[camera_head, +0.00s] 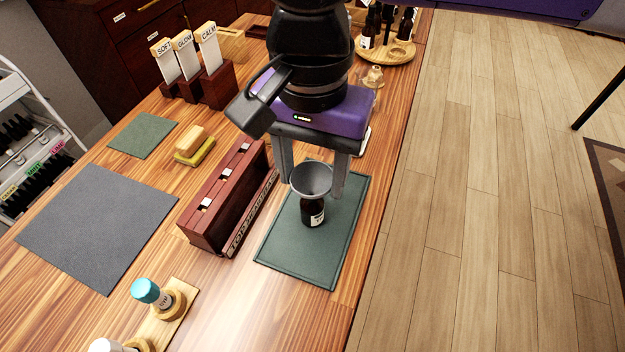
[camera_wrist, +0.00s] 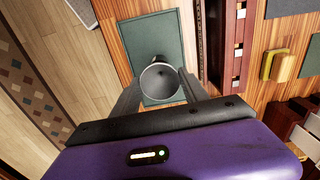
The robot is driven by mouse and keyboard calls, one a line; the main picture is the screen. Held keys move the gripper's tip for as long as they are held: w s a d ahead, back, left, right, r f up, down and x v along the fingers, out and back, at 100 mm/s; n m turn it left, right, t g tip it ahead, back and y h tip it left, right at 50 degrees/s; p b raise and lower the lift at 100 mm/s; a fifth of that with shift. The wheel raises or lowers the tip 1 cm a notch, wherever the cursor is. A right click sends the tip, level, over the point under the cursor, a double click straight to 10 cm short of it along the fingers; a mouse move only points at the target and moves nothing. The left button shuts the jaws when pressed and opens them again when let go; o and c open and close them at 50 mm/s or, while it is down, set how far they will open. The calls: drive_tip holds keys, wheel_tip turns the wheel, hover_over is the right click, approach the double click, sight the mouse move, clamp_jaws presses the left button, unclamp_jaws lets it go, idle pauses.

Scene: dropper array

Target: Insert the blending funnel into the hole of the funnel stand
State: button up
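The grey blending funnel (camera_head: 311,179) sits at the top of a small dark bottle (camera_head: 312,212) on the green mat (camera_head: 277,243). My gripper (camera_head: 313,188) is above it, pointing down, with its two fingers spread on opposite sides of the funnel's rim. The wrist view shows the funnel (camera_wrist: 160,83) between the fingertips (camera_wrist: 161,76). The fingers are close to the rim; I cannot tell whether they touch it. I cannot surely make out the funnel stand; my arm and gripper hide part of the table behind them.
A dark red wooden rack (camera_head: 226,201) stands just left of the mat. A small amber object (camera_head: 373,77) and a round wooden tray (camera_head: 399,54) of bottles are at the back. A grey mat (camera_head: 97,226) lies at left. A teal-capped bottle (camera_head: 148,292) stands in front.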

sight(312, 193)
wheel_tip(312, 193, up, 6)
drive_tip(key=p, duration=0.3)
idle(0.6)
drive_tip(key=shift+s, duration=0.1)
